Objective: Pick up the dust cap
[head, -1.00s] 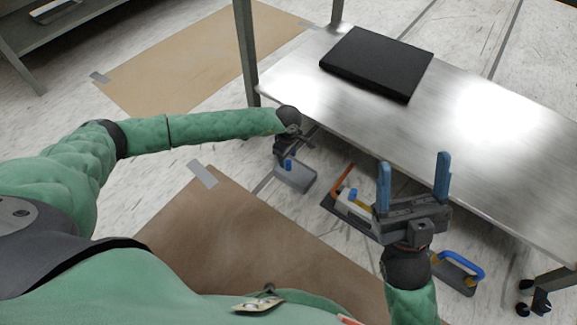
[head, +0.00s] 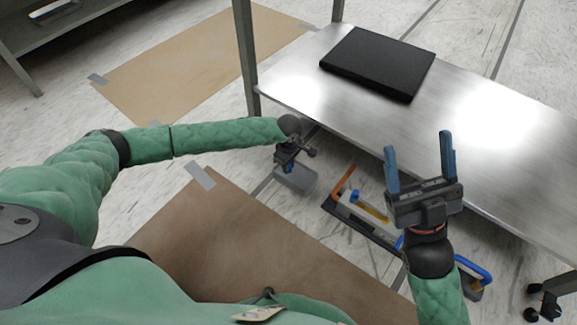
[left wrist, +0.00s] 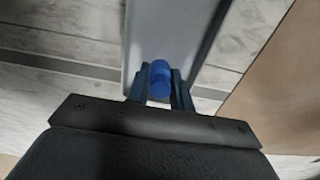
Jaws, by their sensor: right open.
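The dust cap, a small blue cylinder, shows in the left wrist view (left wrist: 160,74) between my left fingertips, over a long grey piece (left wrist: 170,35). In the head view it is a small blue spot (head: 287,168) largely hidden by my left gripper (head: 290,160). Both left fingers flank the cap closely and appear to touch its sides, so the gripper looks shut on it. I cannot tell whether the cap is clear of the grey piece. My right gripper (head: 420,165) is open and empty, fingers pointing up, in front of the table.
A grey box-like part (head: 300,180) lies beneath my left gripper. A metal table (head: 470,120) with a black flat case (head: 378,62) stands close by. Orange, yellow and blue tools (head: 365,212) lie on the floor below its edge. A brown sheet (head: 230,235) covers the floor in front.

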